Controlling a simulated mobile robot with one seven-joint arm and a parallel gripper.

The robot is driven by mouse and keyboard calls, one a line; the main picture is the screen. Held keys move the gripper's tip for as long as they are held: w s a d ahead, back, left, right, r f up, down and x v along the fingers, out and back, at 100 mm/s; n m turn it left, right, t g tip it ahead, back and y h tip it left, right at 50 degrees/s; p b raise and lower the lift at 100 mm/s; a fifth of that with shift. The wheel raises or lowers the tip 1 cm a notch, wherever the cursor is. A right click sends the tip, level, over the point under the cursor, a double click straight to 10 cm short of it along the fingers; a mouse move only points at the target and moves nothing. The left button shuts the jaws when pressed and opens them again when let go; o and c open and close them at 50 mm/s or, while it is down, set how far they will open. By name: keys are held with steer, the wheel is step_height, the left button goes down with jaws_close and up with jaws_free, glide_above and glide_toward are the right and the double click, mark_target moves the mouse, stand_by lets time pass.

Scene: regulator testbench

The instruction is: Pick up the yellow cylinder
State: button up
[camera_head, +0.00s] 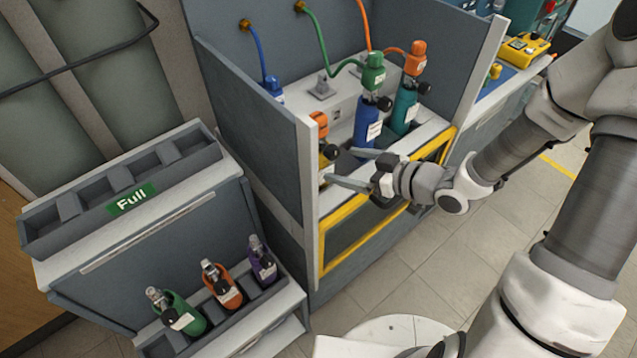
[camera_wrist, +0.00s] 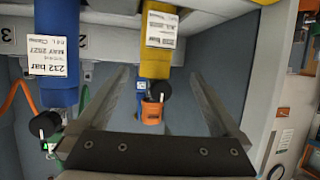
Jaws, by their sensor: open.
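The yellow cylinder (camera_head: 324,160) stands in the left part of the test bench, topped by an orange regulator or valve (camera_head: 320,121) with a black knob. In the head view only a small part of its body shows, behind the bench's left wall. My gripper (camera_head: 339,165) is open and level, its two fingers pointing left at the cylinder. In the wrist view, which looks inverted, the yellow cylinder (camera_wrist: 157,66) with a white label lies ahead, in line with the gap of my gripper (camera_wrist: 163,74). I cannot tell whether the fingertips reach past it.
A blue cylinder (camera_head: 366,118) stands close right of the yellow one, and a teal cylinder (camera_head: 402,110) beyond it. The bench has side walls and a yellow front frame (camera_head: 345,245). A rack marked Full (camera_head: 60,240) and a lower shelf with three small cylinders are left.

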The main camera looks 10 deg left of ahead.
mark_target(323, 157)
steer(key=x, duration=0.6)
steer(key=b+x, duration=0.1)
steer(key=x, duration=0.2)
steer(key=shift+w+d+f, duration=0.1)
steer(key=shift+w+f, duration=0.05)
steer(key=shift+w, duration=0.2)
jaws_close()
